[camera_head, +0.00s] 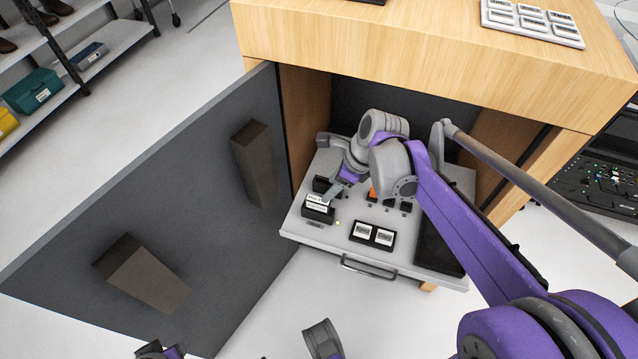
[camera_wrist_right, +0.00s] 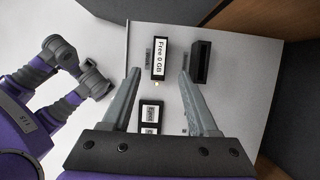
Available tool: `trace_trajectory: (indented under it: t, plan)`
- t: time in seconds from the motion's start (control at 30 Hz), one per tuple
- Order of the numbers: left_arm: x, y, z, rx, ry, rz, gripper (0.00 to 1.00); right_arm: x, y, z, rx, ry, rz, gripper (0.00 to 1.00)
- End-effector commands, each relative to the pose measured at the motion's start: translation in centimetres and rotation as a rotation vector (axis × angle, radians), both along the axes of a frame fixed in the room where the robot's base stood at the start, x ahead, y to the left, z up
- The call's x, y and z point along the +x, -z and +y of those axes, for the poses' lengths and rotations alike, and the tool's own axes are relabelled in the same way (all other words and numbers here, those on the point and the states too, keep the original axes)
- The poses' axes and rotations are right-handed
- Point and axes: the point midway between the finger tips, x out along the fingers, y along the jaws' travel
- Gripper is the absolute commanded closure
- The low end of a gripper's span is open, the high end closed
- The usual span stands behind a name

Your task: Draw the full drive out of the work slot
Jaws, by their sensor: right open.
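The full drive, a black block labelled "Free 0 GB" (camera_wrist_right: 160,58), stands in a slot on the pulled-out grey tray (camera_head: 330,244). In the head view it is the labelled block (camera_head: 317,203) near the tray's left front corner. My right gripper (camera_wrist_right: 160,74) is open, its two fingers apart on either side of the drive in the picture; contact cannot be told. It hangs over the tray's left part in the head view (camera_head: 334,193). Grey and purple parts, likely of my left arm (camera_head: 322,338), show at the bottom edge; its jaws cannot be read.
An empty-looking black slot (camera_wrist_right: 201,62) is beside the drive. An orange item (camera_head: 373,194) is behind. The open cabinet door (camera_head: 200,190) bounds the left; the wooden cabinet top (camera_head: 420,45) overhangs.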

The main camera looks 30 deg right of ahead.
Motion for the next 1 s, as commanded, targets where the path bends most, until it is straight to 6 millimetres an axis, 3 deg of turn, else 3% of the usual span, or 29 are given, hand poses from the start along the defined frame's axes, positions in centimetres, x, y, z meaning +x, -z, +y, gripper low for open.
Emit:
trace_trajectory:
  t: [0.3, 0.5, 0.97, 1.0]
  plan:
    - [0.1, 2.2, 0.0, 0.0, 0.0, 0.008, 0.5, 1.7, 5.4, 1.5, -0.002, -0.006, 0.0, 0.4]
    - [0.2, 3.2, 0.0, 0.0, 0.0, 0.011, 0.5, 2.5, 8.0, 2.2, -0.002, -0.006, 0.0, 0.4]
    - [0.3, 3.5, 0.0, 0.0, 0.0, 0.012, 0.5, 2.8, 9.1, 2.5, -0.003, -0.005, -0.001, 0.4]
    - [0.3, 3.5, 0.0, 0.0, 0.0, 0.012, 0.5, 2.8, 9.1, 2.5, -0.003, -0.005, -0.001, 0.44]
